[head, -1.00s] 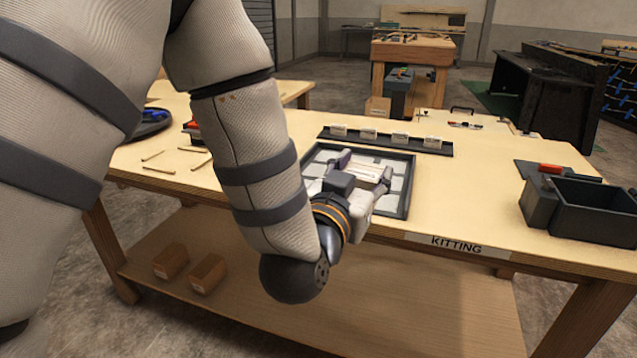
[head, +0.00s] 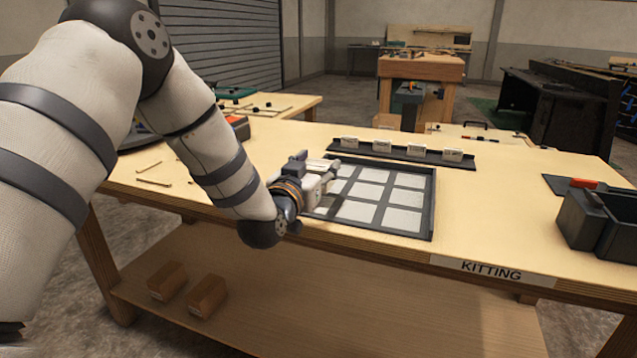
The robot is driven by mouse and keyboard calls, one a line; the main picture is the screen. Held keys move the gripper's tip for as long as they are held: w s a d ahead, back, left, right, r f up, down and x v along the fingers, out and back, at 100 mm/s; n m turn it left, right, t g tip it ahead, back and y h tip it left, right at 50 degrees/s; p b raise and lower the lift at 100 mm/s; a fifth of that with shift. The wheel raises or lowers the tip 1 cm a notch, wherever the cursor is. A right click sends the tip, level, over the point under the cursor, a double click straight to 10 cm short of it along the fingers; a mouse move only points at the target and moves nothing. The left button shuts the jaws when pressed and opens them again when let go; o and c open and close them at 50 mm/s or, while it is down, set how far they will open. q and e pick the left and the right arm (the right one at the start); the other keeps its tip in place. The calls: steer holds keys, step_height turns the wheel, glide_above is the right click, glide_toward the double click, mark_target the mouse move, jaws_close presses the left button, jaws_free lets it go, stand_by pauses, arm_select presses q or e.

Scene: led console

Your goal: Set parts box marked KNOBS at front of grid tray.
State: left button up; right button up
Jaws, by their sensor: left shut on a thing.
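The grid tray (head: 430,205) lies on the kitting table, with a dark rim and pale rectangular cells. My left gripper (head: 334,173) is over the tray's left side, seen from behind. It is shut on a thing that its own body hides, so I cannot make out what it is. I cannot read the marking KNOBS on anything in view. My right gripper is not in view.
A dark rack (head: 400,153) with several small white labelled pieces stands behind the tray. Dark bins (head: 600,222) are at the right edge. Small sticks (head: 153,181) lie at the left. Two brown blocks (head: 207,296) are on the lower shelf.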

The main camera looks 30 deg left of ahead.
arm_select(q)
step_height(320, 180, down, 4)
steer(key=shift+r+b, duration=0.25)
steer(key=shift+b, duration=0.05)
steer(key=shift+r, duration=0.2)
steer(key=o, duration=1.2)
steer(key=shift+f, duration=0.15)
